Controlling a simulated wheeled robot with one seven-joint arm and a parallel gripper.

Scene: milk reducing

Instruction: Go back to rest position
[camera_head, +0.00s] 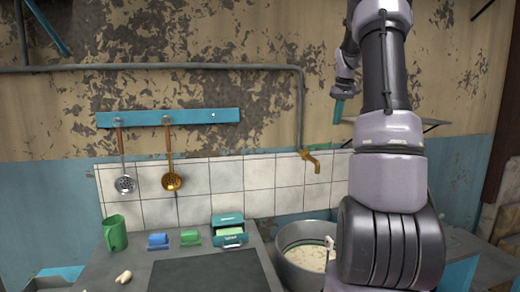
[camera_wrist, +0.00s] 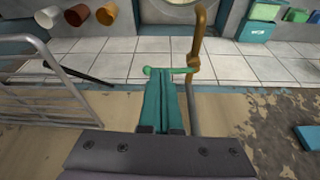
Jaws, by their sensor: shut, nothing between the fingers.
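My gripper (camera_head: 338,110) is raised high against the back wall in the head view, hanging from my folded arm with its teal fingers pointing down. In the wrist view my gripper (camera_wrist: 162,88) has its two teal fingers pressed together, with nothing held between them. The brass tap (camera_head: 311,160) is below and left of the gripper in the head view. In the wrist view the tap (camera_wrist: 197,45) shows beyond the fingertips, with a green bar at its side. Whether the fingertips touch that bar cannot be told.
A large metal pot (camera_head: 304,255) with pale contents stands below the tap, partly behind my arm. A green mug (camera_head: 115,233), a blue and a green item and a teal box (camera_head: 229,229) sit on the counter. A wall pipe (camera_head: 300,110) runs left of the gripper.

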